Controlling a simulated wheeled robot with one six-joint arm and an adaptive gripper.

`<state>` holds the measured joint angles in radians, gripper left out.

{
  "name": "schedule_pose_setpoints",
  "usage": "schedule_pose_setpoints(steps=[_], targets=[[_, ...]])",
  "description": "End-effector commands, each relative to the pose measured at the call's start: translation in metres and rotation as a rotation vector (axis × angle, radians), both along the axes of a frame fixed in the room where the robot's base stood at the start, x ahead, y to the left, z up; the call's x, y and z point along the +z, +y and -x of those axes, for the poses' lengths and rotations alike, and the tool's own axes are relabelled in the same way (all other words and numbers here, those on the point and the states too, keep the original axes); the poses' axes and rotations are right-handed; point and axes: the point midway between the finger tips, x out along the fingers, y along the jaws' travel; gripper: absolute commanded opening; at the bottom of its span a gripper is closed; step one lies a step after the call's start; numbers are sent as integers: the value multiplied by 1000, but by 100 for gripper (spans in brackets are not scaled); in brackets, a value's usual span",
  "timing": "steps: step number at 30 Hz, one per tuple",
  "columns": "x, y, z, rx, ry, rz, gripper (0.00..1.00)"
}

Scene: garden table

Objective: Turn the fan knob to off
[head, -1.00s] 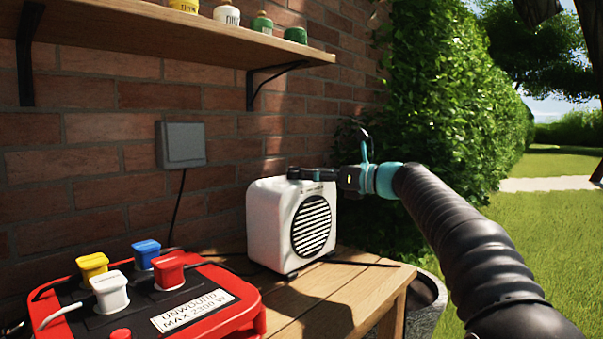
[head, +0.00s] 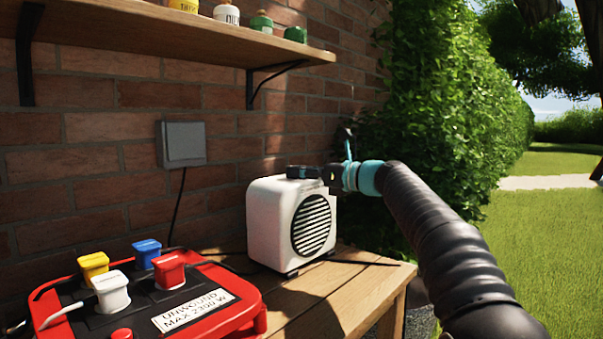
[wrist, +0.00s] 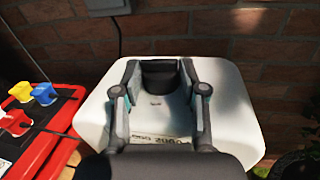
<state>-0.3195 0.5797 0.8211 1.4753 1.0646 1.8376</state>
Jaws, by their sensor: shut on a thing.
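The fan (head: 268,228) is a white box with a round, dark slatted grille on its front, upright on the wooden table. My gripper (head: 298,173) reaches in from the right, low over the fan's top. In the wrist view, the white top of the fan (wrist: 222,112) fills the middle. There my gripper (wrist: 160,72) has its two fingers on either side of a dark knob (wrist: 160,78) and is shut on it. Printed lettering on the top shows partly between the fingers. The knob's pointer and markings are hidden or too small to read.
A red power unit (head: 225,288) with coloured plugs stands at the front left. A brick wall with a grey socket box (head: 183,144) is behind. A shelf (head: 150,38) with small jars hangs above. Ivy (head: 430,120) grows at the right.

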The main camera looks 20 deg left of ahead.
Motion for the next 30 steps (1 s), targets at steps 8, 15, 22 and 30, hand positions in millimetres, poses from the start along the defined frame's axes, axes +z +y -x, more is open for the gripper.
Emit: schedule_pose_setpoints(steps=[8,15,22,30], targets=[[6,0,-4,63,8,4,7],[4,1,-7,185,5,0,7],[1,0,-7,264,4,-1,7],[-1,0,-6,277,3,-1,7]])
